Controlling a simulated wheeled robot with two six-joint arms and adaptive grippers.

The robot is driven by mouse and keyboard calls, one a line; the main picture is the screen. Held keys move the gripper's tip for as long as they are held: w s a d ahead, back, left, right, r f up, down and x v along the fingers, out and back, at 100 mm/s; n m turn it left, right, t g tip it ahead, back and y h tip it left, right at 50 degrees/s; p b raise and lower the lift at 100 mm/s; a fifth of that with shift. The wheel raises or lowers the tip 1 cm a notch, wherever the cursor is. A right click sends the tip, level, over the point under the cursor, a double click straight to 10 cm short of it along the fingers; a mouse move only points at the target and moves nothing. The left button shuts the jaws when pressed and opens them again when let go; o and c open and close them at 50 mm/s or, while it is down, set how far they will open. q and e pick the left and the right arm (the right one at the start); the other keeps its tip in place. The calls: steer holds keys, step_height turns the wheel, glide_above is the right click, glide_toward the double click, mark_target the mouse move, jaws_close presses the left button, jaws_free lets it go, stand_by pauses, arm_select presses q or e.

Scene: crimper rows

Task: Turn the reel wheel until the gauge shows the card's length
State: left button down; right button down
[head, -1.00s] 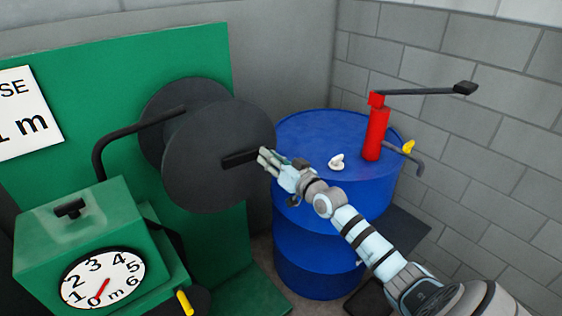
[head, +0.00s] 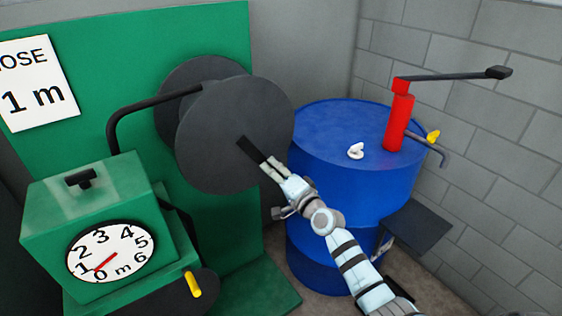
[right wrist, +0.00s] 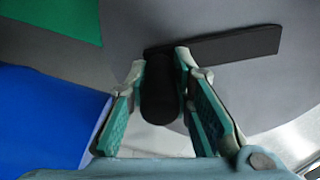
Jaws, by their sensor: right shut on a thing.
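The reel wheel (head: 215,130) is a dark grey disc on the green panel, with a black crank bar (head: 250,150) pointing down and right from its centre. My right gripper (head: 272,168) is at the bar's outer end. In the right wrist view its fingers (right wrist: 160,90) are shut around the black crank knob (right wrist: 158,95). The gauge (head: 112,251) is a white dial on the green box; its red needle points between 0 and 1, short of the 1. The card (head: 37,83) at left reads 1 m, its upper word cut off at the edge. My left gripper is out of view.
A blue drum (head: 350,170) stands close to my right arm. It bears a red pump (head: 398,122) with a long black lever and a small white item (head: 356,150). A black hose (head: 150,110) runs from reel to green box (head: 90,205). A yellow handle (head: 193,284) sits below.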

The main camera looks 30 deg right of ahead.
mark_target(240, 177)
steer(key=a+m, duration=0.1)
steer(key=a+f+m+p, duration=0.1)
steer(key=m, duration=0.1)
steer(key=a+m, duration=0.1)
steer(key=a, duration=0.1)
steer(key=shift+s+f+m, duration=0.3)
steer(key=shift+f, duration=0.05)
steer(key=shift+s+a+f+m+p, duration=0.15)
steer(key=shift+a+m+p, duration=0.3)
steer(key=shift+a+m, duration=0.55)
steer(key=shift+s+a+r+m+p, duration=0.1)
steer(key=shift+a+m+p, duration=0.35)
steer(key=shift+a+m, duration=0.5)
steer(key=c, duration=1.4)
jaws_free()
steer(key=s, duration=0.4)
steer(key=s+d, duration=0.1)
steer(key=s, duration=0.7)
steer(key=shift+d, duration=0.35)
